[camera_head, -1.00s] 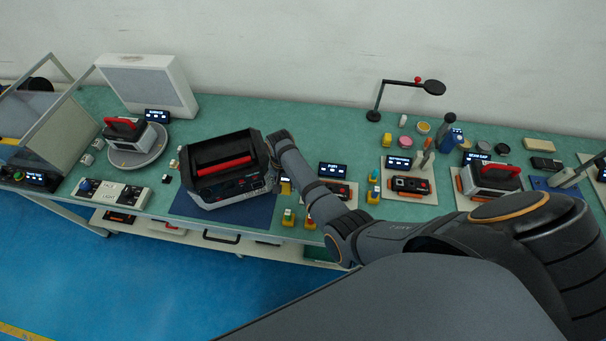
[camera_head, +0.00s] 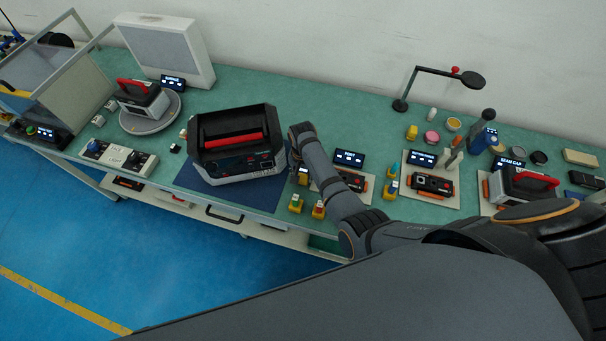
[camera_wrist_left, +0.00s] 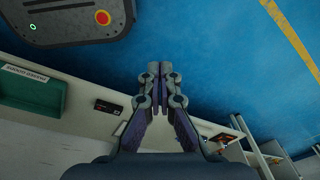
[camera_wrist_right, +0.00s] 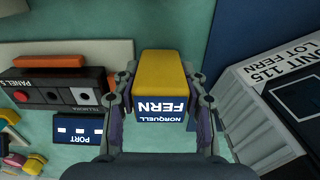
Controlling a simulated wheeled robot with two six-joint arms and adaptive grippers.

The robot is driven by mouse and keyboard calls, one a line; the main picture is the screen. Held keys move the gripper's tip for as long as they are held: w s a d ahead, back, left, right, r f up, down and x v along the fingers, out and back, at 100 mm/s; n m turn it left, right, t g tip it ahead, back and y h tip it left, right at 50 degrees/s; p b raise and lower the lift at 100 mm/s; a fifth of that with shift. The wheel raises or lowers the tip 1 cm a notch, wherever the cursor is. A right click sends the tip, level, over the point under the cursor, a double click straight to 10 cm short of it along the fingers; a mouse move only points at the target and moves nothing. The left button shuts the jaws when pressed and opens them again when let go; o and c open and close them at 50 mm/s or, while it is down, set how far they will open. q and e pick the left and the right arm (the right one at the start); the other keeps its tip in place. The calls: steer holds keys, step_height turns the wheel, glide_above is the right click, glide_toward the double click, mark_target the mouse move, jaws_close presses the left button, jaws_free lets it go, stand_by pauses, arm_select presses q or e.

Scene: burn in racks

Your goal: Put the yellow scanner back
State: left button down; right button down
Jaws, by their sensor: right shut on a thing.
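The yellow scanner (camera_wrist_right: 162,75) is between the fingers of my right gripper (camera_wrist_right: 161,85) in the right wrist view. It has a yellow body and a dark blue face reading "NORQUELL FERN". In the head view the scanner (camera_head: 303,177) shows small below my right gripper (camera_head: 301,168), just right of the large black-and-grey unit with a red handle (camera_head: 230,160). My arm hides part of it. I cannot tell whether it touches the bench. My left gripper (camera_wrist_left: 158,72) shows only in the left wrist view, its fingers together and empty, above the blue floor.
The large unit stands on a dark blue mat (camera_head: 189,178). Small yellow pieces (camera_head: 296,203) stand near the front edge. A panel module (camera_head: 352,179) and a PORT display (camera_head: 349,158) are to the right. Bare green bench (camera_head: 300,105) lies behind.

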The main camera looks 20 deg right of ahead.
steer(key=shift+f, duration=0.15)
steer(key=c, duration=1)
jaws_free()
steer(key=shift+c, duration=0.2)
steer(key=o, duration=0.3)
steer(key=shift+d, duration=0.1)
step_height(320, 180, up, 6)
steer(key=p, duration=0.6)
steer(key=shift+w+r, duration=0.1)
steer(key=shift+r, duration=0.15)
arm_select(q)
steer(key=r, duration=0.2)
steer(key=s+r, duration=0.1)
steer(key=a+r, duration=0.1)
steer(key=r, duration=0.1)
steer(key=shift+s+r, duration=0.2)
steer(key=shift+r, duration=0.15)
arm_select(e)
step_height(320, 180, up, 6)
steer(key=shift+f, duration=0.1)
